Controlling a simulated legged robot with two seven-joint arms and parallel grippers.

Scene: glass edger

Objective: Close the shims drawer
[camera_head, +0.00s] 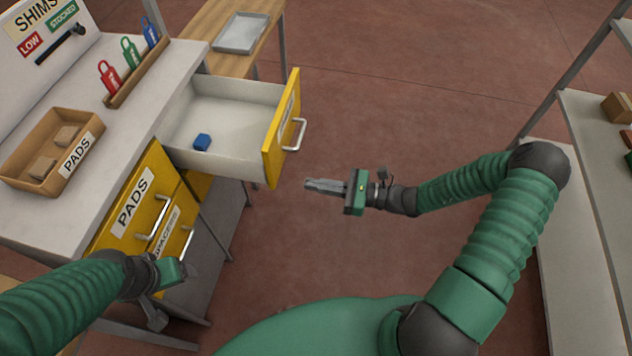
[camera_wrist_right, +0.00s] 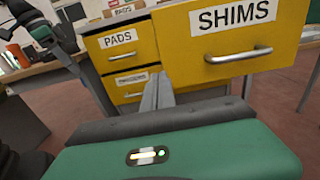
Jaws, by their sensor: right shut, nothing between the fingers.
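The PADS drawer (camera_head: 135,205) and the drawer below it look shut. The worktop holds a pads box (camera_head: 50,150) and a rack of coloured tags (camera_head: 135,72). A wooden table with a grey tray (camera_head: 240,33) stands behind. Open floor lies right of the drawer.

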